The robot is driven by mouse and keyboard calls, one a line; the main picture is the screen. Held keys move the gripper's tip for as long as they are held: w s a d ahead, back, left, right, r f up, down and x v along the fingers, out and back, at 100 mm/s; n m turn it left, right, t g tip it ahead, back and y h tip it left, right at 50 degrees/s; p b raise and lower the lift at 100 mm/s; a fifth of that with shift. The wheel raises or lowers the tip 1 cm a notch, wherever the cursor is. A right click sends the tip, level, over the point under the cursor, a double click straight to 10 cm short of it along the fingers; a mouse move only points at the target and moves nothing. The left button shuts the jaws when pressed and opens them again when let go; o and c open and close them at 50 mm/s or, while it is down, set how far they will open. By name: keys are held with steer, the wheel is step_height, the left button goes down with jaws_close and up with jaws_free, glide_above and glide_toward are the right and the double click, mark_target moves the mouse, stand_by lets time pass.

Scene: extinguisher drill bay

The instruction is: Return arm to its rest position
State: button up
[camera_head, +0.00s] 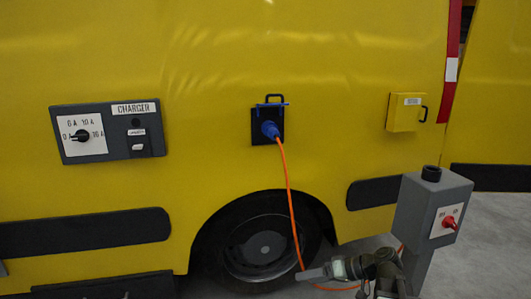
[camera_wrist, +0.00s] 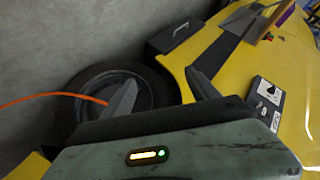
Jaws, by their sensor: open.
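My gripper (camera_head: 312,274) is low in the head view, in front of the van's wheel, pointing left. In the wrist view its two fingers (camera_wrist: 162,88) stand apart with nothing between them. The gripper is open and empty. The rest of my arm runs right from it, partly cut off by the bottom edge. A blue plug (camera_head: 270,130) sits at the black socket on the van's yellow side, well above my gripper. Its orange cable (camera_head: 288,185) hangs down past the wheel and passes close by my gripper; whether they touch cannot be told.
A dark charger panel (camera_head: 107,131) with a dial is on the van at left. A yellow box (camera_head: 405,112) is at upper right. A grey post box (camera_head: 432,210) with a red knob stands close right of my arm. The wheel (camera_head: 262,248) is behind my gripper.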

steer(key=s+a+f+g+h, duration=0.4)
steer(key=s+a+f, duration=0.1)
steer(key=a+f, duration=0.3)
steer(key=s+d+f+m+h, duration=0.3)
steer(key=d+h, duration=0.4)
steer(key=d, duration=0.3)
step_height(320, 180, up, 31)
steer(key=p, duration=3.1)
steer(key=shift+w+a+r+m+g+p, duration=0.2)
steer(key=shift+a+m+g+p, duration=0.05)
steer(key=shift+m+g+p, duration=0.05)
